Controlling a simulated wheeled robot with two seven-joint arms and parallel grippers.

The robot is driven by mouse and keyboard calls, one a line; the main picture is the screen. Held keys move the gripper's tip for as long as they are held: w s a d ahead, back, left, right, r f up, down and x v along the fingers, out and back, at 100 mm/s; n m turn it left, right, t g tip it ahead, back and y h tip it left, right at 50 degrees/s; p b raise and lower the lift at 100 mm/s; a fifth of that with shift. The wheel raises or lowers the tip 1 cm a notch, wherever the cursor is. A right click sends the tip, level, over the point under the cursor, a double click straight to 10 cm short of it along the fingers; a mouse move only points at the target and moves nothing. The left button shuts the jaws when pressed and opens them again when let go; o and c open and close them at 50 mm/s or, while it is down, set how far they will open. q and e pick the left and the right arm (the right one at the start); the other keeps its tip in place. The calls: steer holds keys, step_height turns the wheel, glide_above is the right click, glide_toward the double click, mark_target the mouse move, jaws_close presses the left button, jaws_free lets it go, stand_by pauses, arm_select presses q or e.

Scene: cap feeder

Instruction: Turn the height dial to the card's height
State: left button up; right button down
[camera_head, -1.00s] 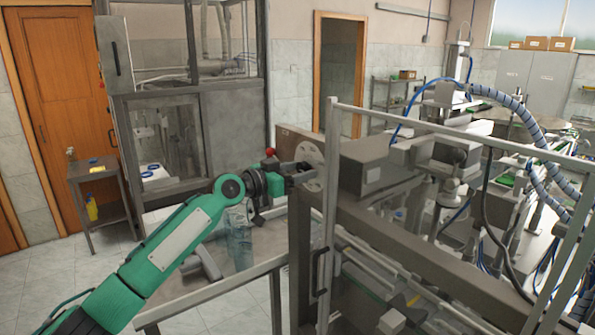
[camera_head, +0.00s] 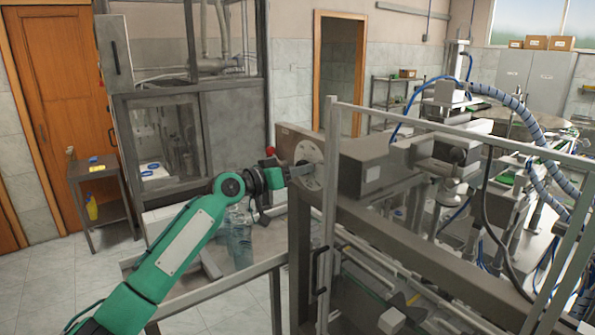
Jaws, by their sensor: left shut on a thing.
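The height dial (camera_head: 311,157) is a pale round disc with dark marks on the end face of the grey machine housing, at the middle of the head view. My left gripper (camera_head: 298,169) is at the front of the dial, shut on its handle; the fingers hide the part they hold. The dial's marks are too small to read. I cannot make out the card. My right gripper is not in view.
A red knob (camera_head: 270,151) shows just behind my left wrist. A metal table (camera_head: 215,291) with clear containers (camera_head: 240,240) stands below my left arm. A guard frame post (camera_head: 328,215) rises right of the dial. Open tiled floor lies at the left.

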arm_select(q)
steer(key=shift+r+n+p, duration=0.15)
steer(key=shift+n+p, duration=1.85)
steer(key=shift+n, duration=3.3)
steer(key=o, duration=1)
